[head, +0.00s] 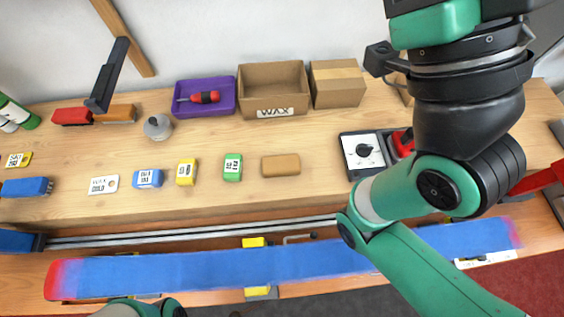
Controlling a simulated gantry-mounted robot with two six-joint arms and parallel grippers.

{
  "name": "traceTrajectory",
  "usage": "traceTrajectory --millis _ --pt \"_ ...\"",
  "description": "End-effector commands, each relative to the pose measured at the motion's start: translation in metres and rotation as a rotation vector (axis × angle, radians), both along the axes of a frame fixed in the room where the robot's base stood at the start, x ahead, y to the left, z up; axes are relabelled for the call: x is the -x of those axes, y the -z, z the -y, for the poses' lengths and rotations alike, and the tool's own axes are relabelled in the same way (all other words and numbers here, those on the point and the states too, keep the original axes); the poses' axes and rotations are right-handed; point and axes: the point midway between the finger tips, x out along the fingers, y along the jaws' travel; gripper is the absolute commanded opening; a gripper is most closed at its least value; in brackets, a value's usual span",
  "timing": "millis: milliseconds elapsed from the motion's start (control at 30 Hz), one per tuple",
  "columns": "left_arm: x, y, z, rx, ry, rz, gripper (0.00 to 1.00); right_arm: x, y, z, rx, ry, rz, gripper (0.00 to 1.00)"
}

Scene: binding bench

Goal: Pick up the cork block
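The cork block is most likely the plain tan block (281,165) with rounded edges, lying flat on the wooden bench near the middle of the head view. Nothing touches it. My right arm reaches up across the right side of the picture, well to the right of the block. Its gripper fingers do not show. Only a small part of my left arm shows at the bottom edge, and its gripper is out of view.
A green labelled block (232,167) lies left of the tan block, then a yellow block (186,172) and a blue block (148,178). Behind stand a WAX carton (273,88) and a purple tray (190,108). A device with a dial (363,151) sits to the right.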

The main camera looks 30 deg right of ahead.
Motion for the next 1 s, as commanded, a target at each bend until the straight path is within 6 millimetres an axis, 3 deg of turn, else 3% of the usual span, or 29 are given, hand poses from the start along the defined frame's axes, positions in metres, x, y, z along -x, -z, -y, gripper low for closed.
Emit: traceTrajectory --millis 333,867,900,1000 --pt "0.0 0.0 0.0 0.0 0.0 0.0 1.0 0.0 0.0 0.0 0.0 0.0 0.0 0.0" --pt "0.0 0.0 0.0 0.0 0.0 0.0 1.0 0.0 0.0 0.0 0.0 0.0 0.0 0.95" --pt "0.0 0.0 0.0 0.0 0.0 0.0 1.0 0.0 0.0 0.0 0.0 0.0 0.0 1.0" --pt "0.0 0.0 0.0 0.0 0.0 0.0 1.0 0.0 0.0 0.0 0.0 0.0 0.0 1.0"
